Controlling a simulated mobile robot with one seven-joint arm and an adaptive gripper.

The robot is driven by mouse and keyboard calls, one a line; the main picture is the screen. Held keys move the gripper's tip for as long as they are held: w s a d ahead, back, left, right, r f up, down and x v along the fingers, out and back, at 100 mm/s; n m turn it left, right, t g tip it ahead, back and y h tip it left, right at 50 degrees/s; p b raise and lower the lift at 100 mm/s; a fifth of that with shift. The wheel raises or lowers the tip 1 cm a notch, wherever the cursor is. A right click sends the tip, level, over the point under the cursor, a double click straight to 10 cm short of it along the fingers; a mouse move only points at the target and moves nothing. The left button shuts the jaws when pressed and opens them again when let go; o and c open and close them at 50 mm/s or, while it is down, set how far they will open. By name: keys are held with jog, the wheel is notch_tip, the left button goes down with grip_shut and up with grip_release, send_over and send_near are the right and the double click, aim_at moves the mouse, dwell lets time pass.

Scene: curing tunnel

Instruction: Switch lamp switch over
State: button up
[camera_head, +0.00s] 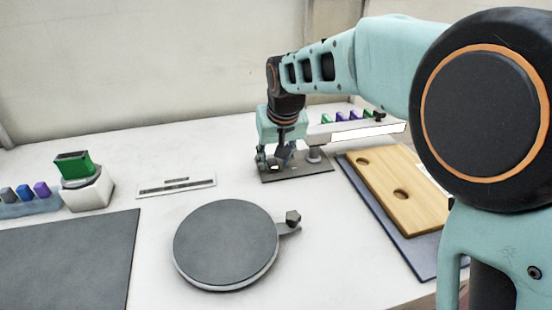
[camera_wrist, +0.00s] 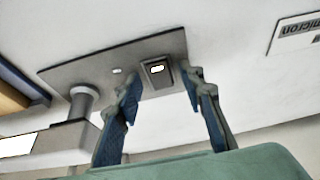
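The lamp switch (camera_wrist: 158,75) is a small dark block with a bright white top face, on the lamp's grey base plate (camera_wrist: 185,45). The plate also shows in the head view (camera_head: 322,172). A round post (camera_wrist: 84,103) rises from the plate and carries the lamp's long white head (camera_head: 355,131). My gripper (camera_head: 275,166) is low over the plate in the head view and partly hides the switch. In the wrist view my gripper (camera_wrist: 164,82) is open, with the switch seen between its two fingertips. I cannot tell whether they touch it.
A wooden board with holes (camera_head: 400,190) lies on a dark blue mat (camera_head: 395,247) at right. A round grey turntable (camera_head: 226,243) stands in front, with a knob (camera_head: 293,217). A ruler-like plate (camera_head: 176,184) and a white block with a green piece (camera_head: 90,190) are left.

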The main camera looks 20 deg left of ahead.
jog(key=shift+c, duration=0.3)
grip_shut()
jog(key=p, duration=0.3)
jog(key=shift+w+a+r+g+h+p, duration=0.1)
jog(key=shift+r+g+h+p, duration=0.2)
jog(key=shift+r+g+p, duration=0.1)
jog(key=shift+p, duration=0.5)
jog(key=g+h+p, duration=0.1)
jog(key=p, duration=0.4)
jog(key=shift+w+a, duration=0.15)
jog(key=shift+w, duration=0.05)
jog(key=shift+f+g+p, duration=0.25)
jog(key=shift+g+p, duration=0.05)
jog(key=shift+p, duration=0.2)
jog(key=shift+o, duration=0.3)
grip_release()
